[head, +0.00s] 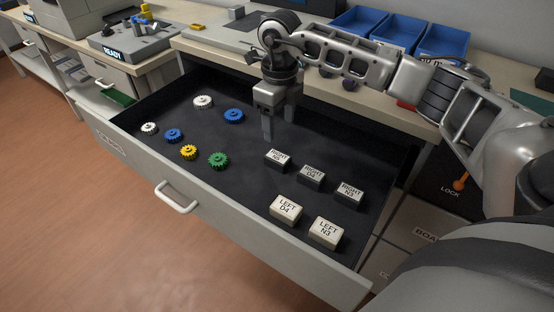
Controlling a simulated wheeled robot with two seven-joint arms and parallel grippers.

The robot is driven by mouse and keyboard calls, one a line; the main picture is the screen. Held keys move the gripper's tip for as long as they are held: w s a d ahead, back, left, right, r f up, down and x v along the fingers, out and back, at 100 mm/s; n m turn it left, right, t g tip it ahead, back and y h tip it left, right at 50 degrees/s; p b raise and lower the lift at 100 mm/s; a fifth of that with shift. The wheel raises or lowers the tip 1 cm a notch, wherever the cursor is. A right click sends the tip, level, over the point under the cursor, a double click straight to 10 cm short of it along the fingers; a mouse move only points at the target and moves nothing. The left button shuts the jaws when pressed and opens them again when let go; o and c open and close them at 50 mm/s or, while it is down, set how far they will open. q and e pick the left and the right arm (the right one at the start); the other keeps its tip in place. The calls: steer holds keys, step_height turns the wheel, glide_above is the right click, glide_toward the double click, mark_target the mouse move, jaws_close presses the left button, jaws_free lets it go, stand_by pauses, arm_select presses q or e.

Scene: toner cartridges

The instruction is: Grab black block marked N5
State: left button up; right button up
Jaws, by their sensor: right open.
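The black block marked RIGHT N5 (277,161) lies label up in the open drawer, near its middle. My right gripper (279,130) points down just behind this block, with its fingertips inside the drawer. It is open and I see nothing between its fingers. To the right of the N5 block lie two similar black blocks, marked RIGHT D4 (311,177) and RIGHT N3 (347,195). My left gripper is out of the picture.
Two cream blocks, LEFT D4 (285,208) and LEFT N3 (325,233), lie nearer the drawer front (220,212). Several coloured gears, such as the green one (218,160), lie on the left. Blue bins (400,32) stand on the counter behind.

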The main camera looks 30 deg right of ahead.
mark_target(278, 156)
steer(key=f, duration=0.9)
steer(key=shift+a+f+p, duration=0.2)
steer(key=shift+f+p, duration=0.1)
steer(key=shift+f, duration=0.05)
steer(key=c, duration=1.1)
